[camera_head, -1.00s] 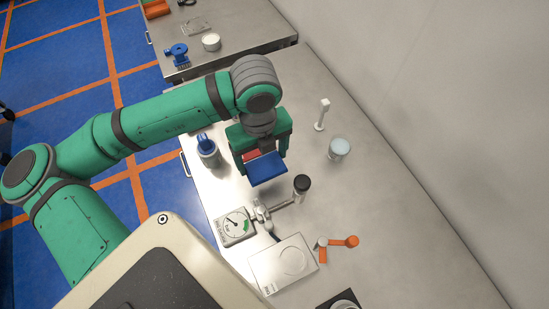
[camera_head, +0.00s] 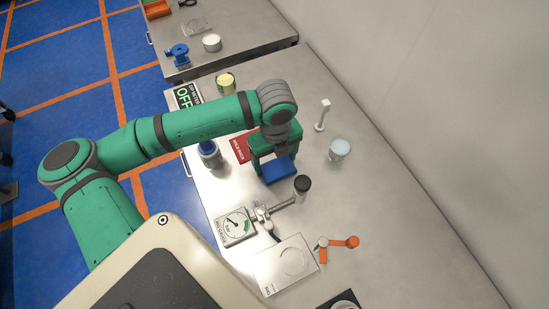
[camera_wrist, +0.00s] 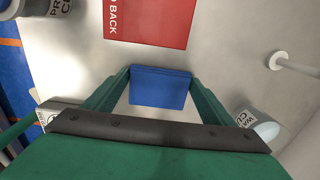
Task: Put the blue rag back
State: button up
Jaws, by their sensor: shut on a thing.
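The blue rag (camera_head: 280,169) is a flat folded blue block held between the fingers of my gripper (camera_head: 276,158). In the wrist view the rag (camera_wrist: 160,87) sits between the two green fingers of my gripper (camera_wrist: 160,90), which are shut on it. A red mat (camera_head: 241,147) with white lettering lies on the bench to the left of my gripper. In the wrist view the red mat (camera_wrist: 150,20) is above the rag, apart from it, and part of its lettering reads "BACK". I cannot tell how high the rag is over the bench.
A blue-topped container (camera_head: 209,153) stands left of the red mat. A black-capped object (camera_head: 302,184) and a gauge (camera_head: 235,226) are close in front. A pale-lidded cup (camera_head: 339,150) and a white post (camera_head: 322,115) stand to the right. Bench between them is bare.

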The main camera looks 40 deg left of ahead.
aim_at(275, 162)
jog(key=shift+f, duration=0.1)
jog(key=o, duration=1)
jog(key=shift+s, duration=0.1)
jog(key=shift+w+r, duration=0.2)
jog(key=shift+r, duration=0.3)
jog(key=shift+s+r, duration=0.15)
jog(key=shift+r, duration=5.5)
